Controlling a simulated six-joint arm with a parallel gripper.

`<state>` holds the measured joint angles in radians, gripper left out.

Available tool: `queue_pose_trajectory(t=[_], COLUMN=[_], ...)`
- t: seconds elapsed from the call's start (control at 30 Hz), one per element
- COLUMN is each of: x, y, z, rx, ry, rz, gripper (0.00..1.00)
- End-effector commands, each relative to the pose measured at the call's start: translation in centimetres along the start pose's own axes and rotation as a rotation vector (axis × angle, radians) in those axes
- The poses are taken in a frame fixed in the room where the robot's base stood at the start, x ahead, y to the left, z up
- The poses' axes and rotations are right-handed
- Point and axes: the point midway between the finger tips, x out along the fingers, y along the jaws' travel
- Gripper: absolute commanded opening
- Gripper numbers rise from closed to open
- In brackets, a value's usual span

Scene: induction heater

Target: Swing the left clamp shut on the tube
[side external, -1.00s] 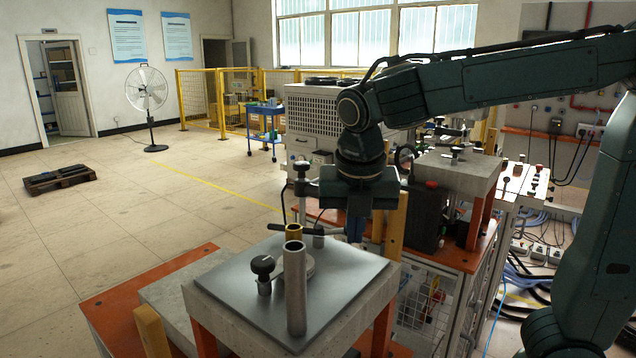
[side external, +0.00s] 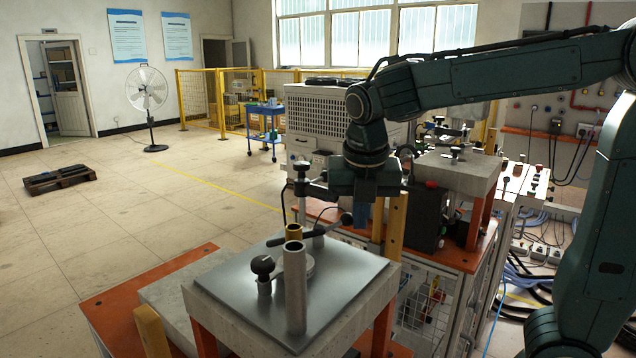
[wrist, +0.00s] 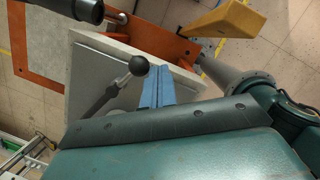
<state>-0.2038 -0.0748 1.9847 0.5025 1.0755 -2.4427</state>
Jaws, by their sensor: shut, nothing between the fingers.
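An upright grey metal tube (side external: 295,290) stands on the flat metal plate (side external: 345,275), with a shorter brass-coloured piece (side external: 294,232) behind it. A dark clamp lever with a ball knob (side external: 347,219) crosses behind the tube; its left end lies near the brass piece, and I cannot tell whether it touches. Another black knob (side external: 262,265) is left of the tube. My gripper (side external: 363,213) is shut and empty, its blue fingers right beside the lever's ball knob. In the wrist view the shut fingers (wrist: 152,88) are close to the ball knob (wrist: 138,65); contact is unclear.
A post with a dark knob (side external: 301,190) rises behind the plate. A wooden upright (side external: 396,225) stands close right of my gripper. A stone-topped stand (side external: 455,170) is farther back right.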

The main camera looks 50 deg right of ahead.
Motion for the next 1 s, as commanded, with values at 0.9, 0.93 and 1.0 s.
queue_pose_trajectory(t=[0.9,0.93,1.0], x=[0.9,0.9,0.9], y=[1.2,1.2,1.2], z=[3.2,3.2,3.2], rx=[-0.002,-0.002,-0.002], ry=[0.0,0.0,0.0], rz=[-0.001,-0.001,-0.001], gripper=[0.0,0.0,0.0])
